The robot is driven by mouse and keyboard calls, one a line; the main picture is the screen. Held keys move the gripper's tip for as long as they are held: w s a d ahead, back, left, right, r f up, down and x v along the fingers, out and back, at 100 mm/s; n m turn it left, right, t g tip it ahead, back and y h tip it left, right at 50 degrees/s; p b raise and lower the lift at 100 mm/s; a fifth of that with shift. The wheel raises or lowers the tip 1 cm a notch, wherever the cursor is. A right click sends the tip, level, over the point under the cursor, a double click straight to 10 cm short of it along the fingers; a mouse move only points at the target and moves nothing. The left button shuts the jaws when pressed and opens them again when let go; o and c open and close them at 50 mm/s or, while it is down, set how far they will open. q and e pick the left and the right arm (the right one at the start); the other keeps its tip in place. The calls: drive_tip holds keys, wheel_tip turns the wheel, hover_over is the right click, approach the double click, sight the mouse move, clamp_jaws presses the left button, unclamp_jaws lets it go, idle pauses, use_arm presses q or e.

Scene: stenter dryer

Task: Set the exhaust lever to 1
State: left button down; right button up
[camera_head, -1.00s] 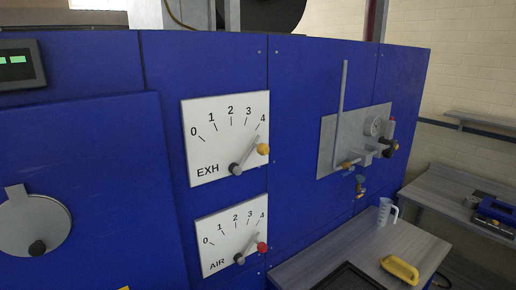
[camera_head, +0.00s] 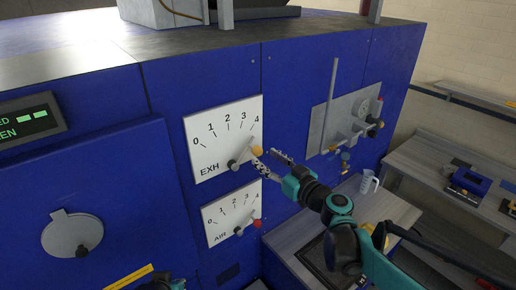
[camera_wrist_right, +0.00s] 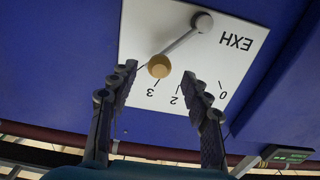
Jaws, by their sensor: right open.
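My right gripper (camera_head: 266,158) is open at the right edge of the plate, close to the knob. In the right wrist view the dial is upside down, and the yellow knob (camera_wrist_right: 159,66) shows between the two spread fingertips (camera_wrist_right: 160,71). I cannot tell whether a finger touches it. My left gripper does not show; only a bit of my arm is at the bottom edge.
Below is the AIR dial (camera_head: 222,220), with a red knob (camera_head: 257,224) near its 4. A grey valve panel (camera_head: 340,120) with a tall bar is to the right. A bench (camera_head: 290,245) with a jug (camera_head: 369,181) stands under my right arm.

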sight(261, 154)
drive_tip(key=x, duration=0.5)
clamp_jaws()
